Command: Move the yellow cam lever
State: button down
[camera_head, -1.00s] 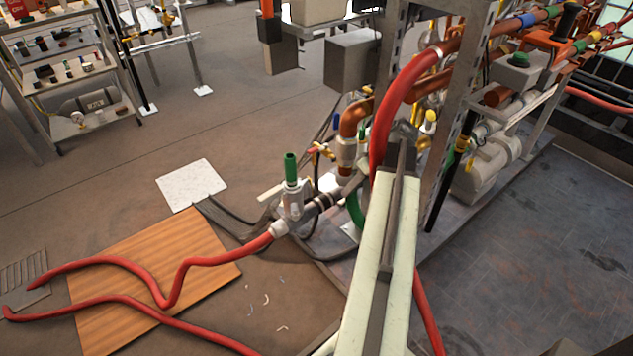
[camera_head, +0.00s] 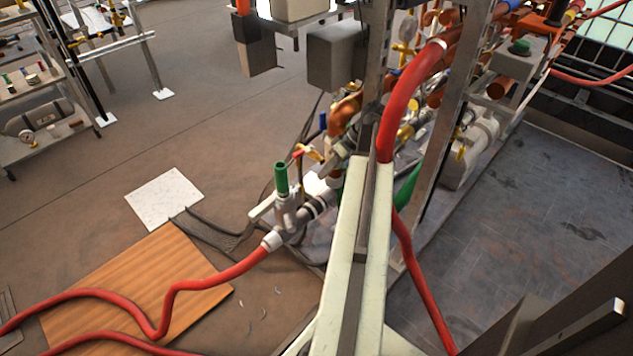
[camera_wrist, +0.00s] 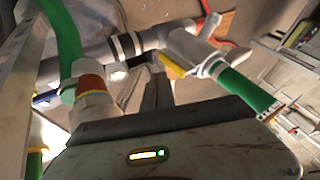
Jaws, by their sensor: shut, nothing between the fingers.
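A yellow lever (camera_wrist: 172,65) shows in the wrist view, beside a pale pipe fitting that carries a green handle (camera_wrist: 245,90). My gripper (camera_wrist: 157,84) shows as dark fingers close together, with nothing between them. The fingertips point toward the grey pipe, just left of and below the yellow lever. I cannot tell whether they touch it. In the head view the green handle (camera_head: 281,178) stands upright on the fitting at the end of a red hose. The gripper's tip is not clear there, as my pale arm covers part of the pipework.
A red hose (camera_head: 190,287) runs over a wooden board (camera_head: 120,270) on the floor. A metal post (camera_head: 450,120) and a large red hose (camera_head: 402,100) stand close to my arm. A green hose (camera_wrist: 65,40) is at left in the wrist view. Open floor lies at right.

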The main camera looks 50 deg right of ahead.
jog(key=b+x, duration=0.2)
jog(key=x, duration=0.1)
jog(key=b+x, duration=0.2)
jog(key=x, duration=0.1)
jog(key=b+x, duration=0.3)
jog(key=shift+s+d+f, duration=0.2)
jog(key=shift+s+d, duration=0.05)
jog(key=shift+w+a+f, duration=0.1)
jog(key=shift+a+f+b, duration=0.25)
jog(key=shift+a+b, duration=0.15)
jog(key=shift+a, duration=0.35)
jog(key=shift+r, duration=0.1)
